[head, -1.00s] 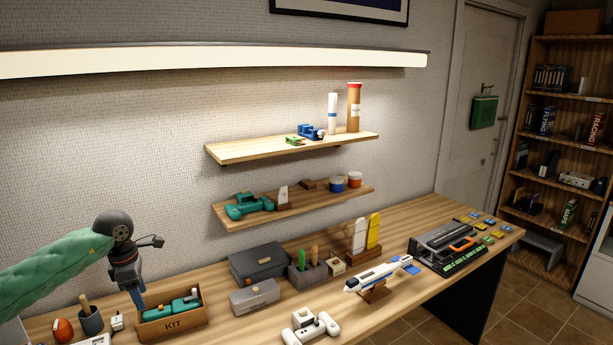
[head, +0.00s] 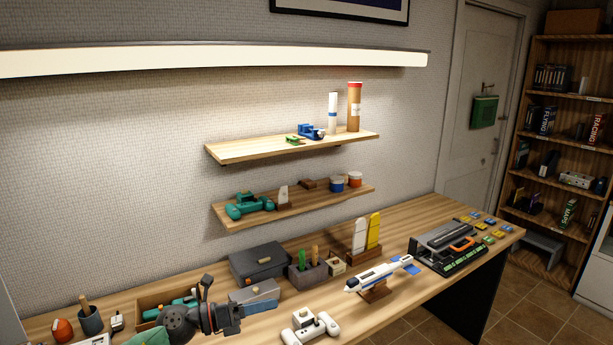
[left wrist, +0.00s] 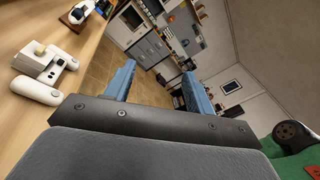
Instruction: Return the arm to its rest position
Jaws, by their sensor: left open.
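My left arm reaches in low from the bottom left of the head view. Its gripper (head: 258,300) is low over the front of the desk, in front of the kit crate and the small grey box. In the left wrist view the two blue fingers (left wrist: 157,85) stand wide apart with nothing between them. The wooden kit crate (head: 148,301) is partly hidden behind my arm; green items show inside it. My right gripper is in neither view.
A white controller (head: 310,328) lies on the desk just right of my gripper; it also shows in the left wrist view (left wrist: 42,75). A model spacecraft (head: 378,275) stands farther right. A dark case (head: 259,261) is behind. Shelves (head: 290,147) hang above.

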